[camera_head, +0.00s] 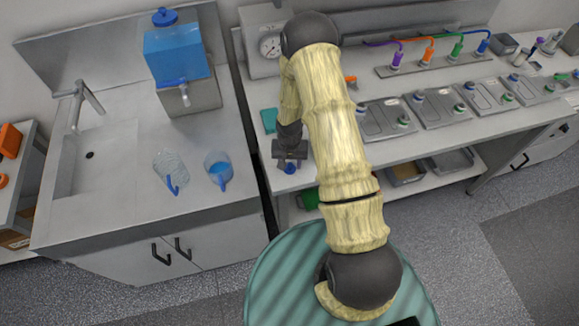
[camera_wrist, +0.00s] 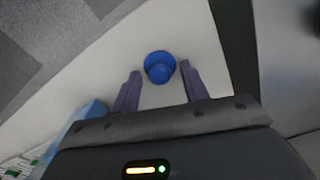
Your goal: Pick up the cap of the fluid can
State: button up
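A round blue cap (camera_wrist: 160,67) with a smaller raised round part lies on the pale bench top in the wrist view. It also shows in the head view (camera_head: 290,169), near the bench's front edge. My gripper (camera_wrist: 160,72) is open, with one finger on each side of the cap in the picture. I see gaps between fingers and cap, and cannot tell the height between them. In the head view my gripper (camera_head: 290,163) hangs right over the cap. I cannot tell which container is the fluid can.
A blue tank (camera_head: 178,52) with a blue lid and tap stands on the left sink counter. A clear jug (camera_head: 170,170) and a jug with blue liquid (camera_head: 218,172) stand before it. Grey trays (camera_head: 383,119) line the bench rightward.

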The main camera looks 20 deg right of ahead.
aim_at(290, 164)
grip_shut()
notch_tip(290, 164, up, 10)
jog(key=b, duration=0.3)
dwell(0.5)
jog(key=shift+f, duration=0.15)
dwell(0.4)
